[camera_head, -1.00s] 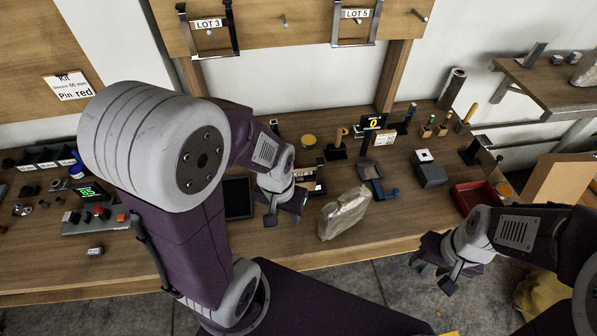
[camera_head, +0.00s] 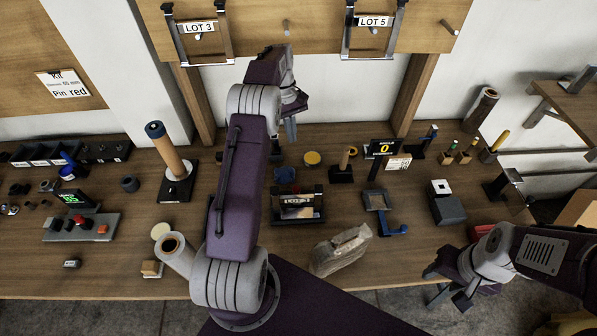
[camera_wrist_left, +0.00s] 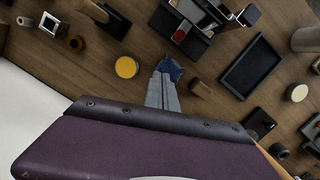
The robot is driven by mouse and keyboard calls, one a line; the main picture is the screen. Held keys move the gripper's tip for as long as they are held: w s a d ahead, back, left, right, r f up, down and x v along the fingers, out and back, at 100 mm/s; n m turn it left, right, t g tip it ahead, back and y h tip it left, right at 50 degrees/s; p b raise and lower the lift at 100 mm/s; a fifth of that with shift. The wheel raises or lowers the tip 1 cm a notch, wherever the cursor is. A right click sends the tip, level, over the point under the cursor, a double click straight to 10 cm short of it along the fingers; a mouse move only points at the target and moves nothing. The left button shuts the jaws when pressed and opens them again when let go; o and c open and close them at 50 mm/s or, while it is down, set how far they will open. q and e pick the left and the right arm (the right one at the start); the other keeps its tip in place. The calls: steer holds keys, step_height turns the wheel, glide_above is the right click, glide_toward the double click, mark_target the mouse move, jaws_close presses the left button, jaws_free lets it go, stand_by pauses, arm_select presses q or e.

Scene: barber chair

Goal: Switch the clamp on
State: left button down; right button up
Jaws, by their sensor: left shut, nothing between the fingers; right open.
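No part is labelled as the clamp. A dark fixture (camera_head: 298,215) with a lot label stands mid-bench, with a small blue part (camera_head: 285,174) just behind it. The blue part also shows in the left wrist view (camera_wrist_left: 172,68). My left gripper (camera_head: 291,132) is raised over the back of the bench, fingers pointing down. It is shut and empty; in the left wrist view its fingertips (camera_wrist_left: 164,82) overlap the blue part's near edge, and contact cannot be told. My right gripper (camera_head: 446,286) is open and empty at the bench's front right.
A control box (camera_head: 95,227) with a red button and green display is at left. A wrapped lump (camera_head: 340,250) lies at the front edge.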

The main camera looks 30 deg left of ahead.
arm_select(q)
steer(key=shift+n+g, duration=0.3)
steer(key=s+f, duration=0.1)
steer(key=f, duration=0.3)
steer(key=s+f+p, duration=0.1)
steer(key=f, duration=0.4)
steer(key=s+f, duration=0.2)
steer(key=f, duration=0.2)
steer(key=shift+s+f, duration=0.1)
steer(key=shift+f, duration=0.15)
steer(key=d+p, duration=0.1)
steer(key=s+d+p, duration=0.1)
steer(key=shift+s+d, duration=0.3)
steer(key=shift+d, duration=0.05)
steer(key=shift+s+d+f, duration=0.15)
steer(key=shift+s+d, duration=0.05)
steer(key=shift+d, duration=0.05)
arm_select(e)
steer(key=r, duration=0.3)
steer(key=shift+s, duration=0.4)
arm_select(q)
steer(key=shift+w+f, duration=0.1)
